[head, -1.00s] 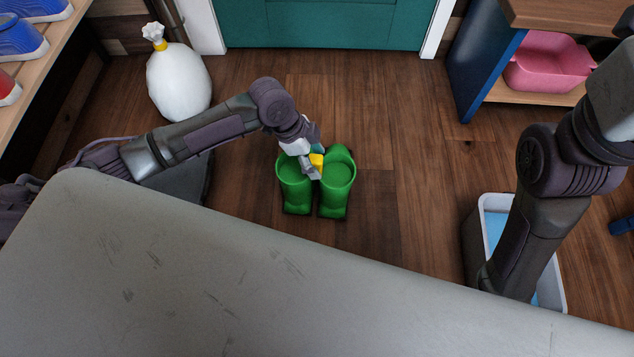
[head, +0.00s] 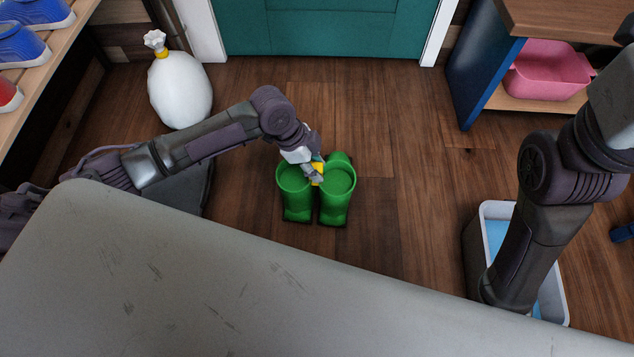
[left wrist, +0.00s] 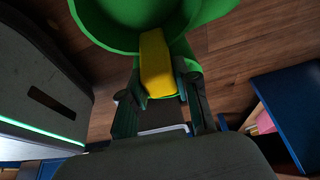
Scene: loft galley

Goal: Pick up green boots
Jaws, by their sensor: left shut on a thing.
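The green boots (head: 296,205) stand upright side by side on the wood floor in the middle of the head view, openings facing up. A yellow piece (head: 318,168) sits between the two boot tops. My left gripper (head: 316,176) reaches down to it and is shut on it. In the left wrist view, the yellow piece (left wrist: 156,62) is between the fingers of the left gripper (left wrist: 160,90), against the green boot rim (left wrist: 190,15). My right arm shows at the right of the head view, but its gripper is out of sight.
A white tied bag (head: 180,88) stands at the back left beside a shelf of shoes (head: 62,42). A grey bin with blue contents (head: 496,232) is at the right. A pink tub (head: 548,72) sits in a blue-sided shelf. A teal door (head: 330,28) is behind the boots; floor around them is clear.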

